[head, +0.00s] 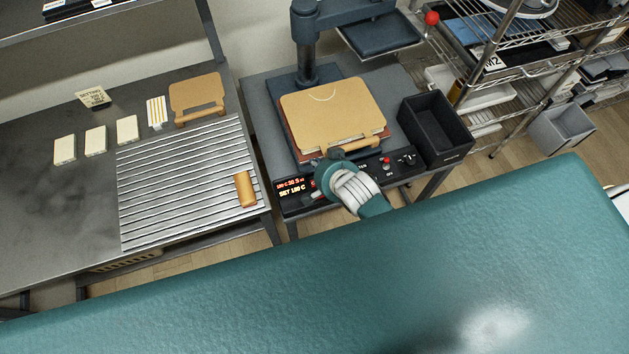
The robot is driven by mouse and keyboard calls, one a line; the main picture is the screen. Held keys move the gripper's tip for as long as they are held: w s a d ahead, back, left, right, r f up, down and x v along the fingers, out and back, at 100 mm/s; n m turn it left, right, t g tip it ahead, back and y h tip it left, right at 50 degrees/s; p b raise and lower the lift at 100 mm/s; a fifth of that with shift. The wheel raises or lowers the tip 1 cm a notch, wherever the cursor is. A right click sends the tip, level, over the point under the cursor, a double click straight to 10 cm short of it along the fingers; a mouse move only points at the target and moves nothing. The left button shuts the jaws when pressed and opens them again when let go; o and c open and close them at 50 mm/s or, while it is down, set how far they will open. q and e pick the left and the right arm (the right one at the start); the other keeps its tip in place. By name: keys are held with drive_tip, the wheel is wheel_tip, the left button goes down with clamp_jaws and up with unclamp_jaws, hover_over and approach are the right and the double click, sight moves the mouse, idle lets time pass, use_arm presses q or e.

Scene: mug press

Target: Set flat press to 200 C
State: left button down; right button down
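The flat press (308,75) stands on a grey table at centre, its dark upper plate (380,36) swung to the right. A tan pad (335,108) lies on its lower plate. The control panel (295,206) at the front has a lit display that seems to read "SET 180 C" in its lower line; the digits are small. Knobs and a red button (385,161) sit at the panel's right. My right gripper (337,156) is over the middle of the panel, at the pad's front edge. Its wrist hides part of the panel, and its fingers are too small to read. My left gripper is out of view.
A black bin (436,129) sits right of the press. Wire shelves stand farther right.

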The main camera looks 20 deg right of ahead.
wheel_tip(320, 180, down, 8)
drive_tip(key=b, duration=0.7)
drive_tip(key=shift+b, duration=0.3)
drive_tip(key=shift+f, duration=0.4)
drive_tip(key=shift+f, duration=0.2)
idle(0.4)
drive_tip(key=shift+f+b, duration=0.25)
drive_tip(key=shift+b, duration=0.05)
drive_tip(key=shift+f, duration=0.45)
idle(0.6)
drive_tip(key=shift+r, duration=0.1)
drive_tip(key=shift+r+p, duration=0.75)
drive_tip(key=shift+r, duration=0.1)
